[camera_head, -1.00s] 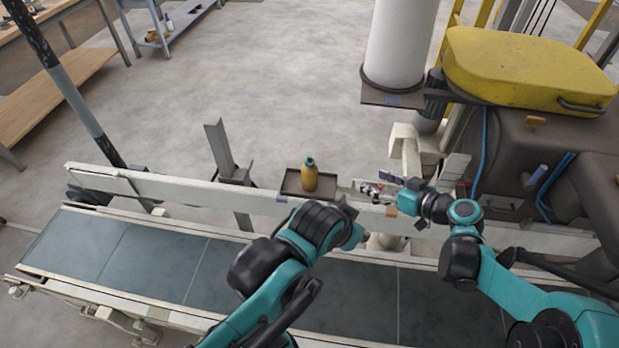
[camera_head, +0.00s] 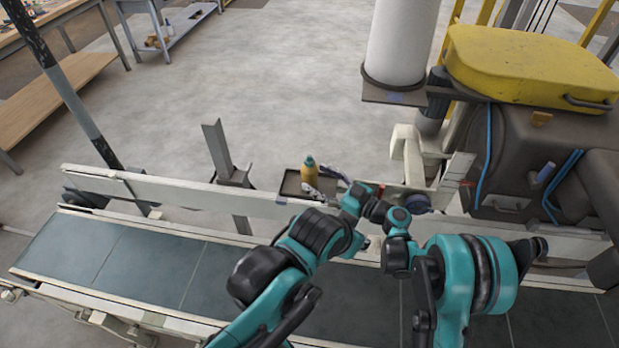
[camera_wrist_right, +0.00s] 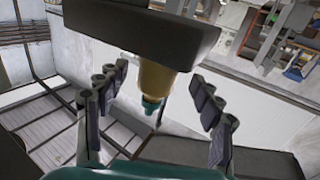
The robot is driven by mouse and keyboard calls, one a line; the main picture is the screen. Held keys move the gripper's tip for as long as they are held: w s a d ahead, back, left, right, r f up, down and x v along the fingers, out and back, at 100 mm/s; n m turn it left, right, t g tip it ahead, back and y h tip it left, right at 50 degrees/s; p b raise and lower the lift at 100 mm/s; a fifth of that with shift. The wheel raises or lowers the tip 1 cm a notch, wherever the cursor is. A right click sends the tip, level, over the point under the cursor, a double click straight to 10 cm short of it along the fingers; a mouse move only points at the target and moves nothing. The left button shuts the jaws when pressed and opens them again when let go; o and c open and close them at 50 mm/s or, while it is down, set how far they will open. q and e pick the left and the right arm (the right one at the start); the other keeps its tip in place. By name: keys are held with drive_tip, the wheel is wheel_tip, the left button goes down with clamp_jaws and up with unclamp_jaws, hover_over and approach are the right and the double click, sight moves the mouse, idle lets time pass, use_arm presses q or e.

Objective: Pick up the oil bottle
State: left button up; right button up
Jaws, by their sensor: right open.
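The oil bottle (camera_head: 309,173) is yellow with a green cap and stands upright on a small dark tray (camera_head: 290,188) beyond the conveyor. My right gripper (camera_head: 326,182) is open, beside the bottle on its right in the head view. In the right wrist view the bottle (camera_wrist_right: 156,78) appears upside down, in the space between the two spread fingers of my right gripper (camera_wrist_right: 158,80). No finger visibly presses on it. Its base meets a dark slab, apparently the tray (camera_wrist_right: 140,28). My left arm shows in the head view, but its gripper cannot be made out.
A conveyor (camera_head: 150,263) with a pale side rail (camera_head: 180,191) runs across the front. An upright metal post (camera_head: 217,148) stands left of the tray. A dark machine with a yellow cover (camera_head: 530,65) and a white cylinder (camera_head: 400,45) stand at right.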

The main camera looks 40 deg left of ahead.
sight(316, 176)
drive_tip(key=a+b, duration=0.1)
drive_tip(key=a, duration=0.2)
drive_tip(key=shift+a, duration=0.3)
drive_tip(key=shift+c, duration=0.3)
drive_tip(key=c, duration=1.3)
drive_tip(key=shift+r, duration=0.2)
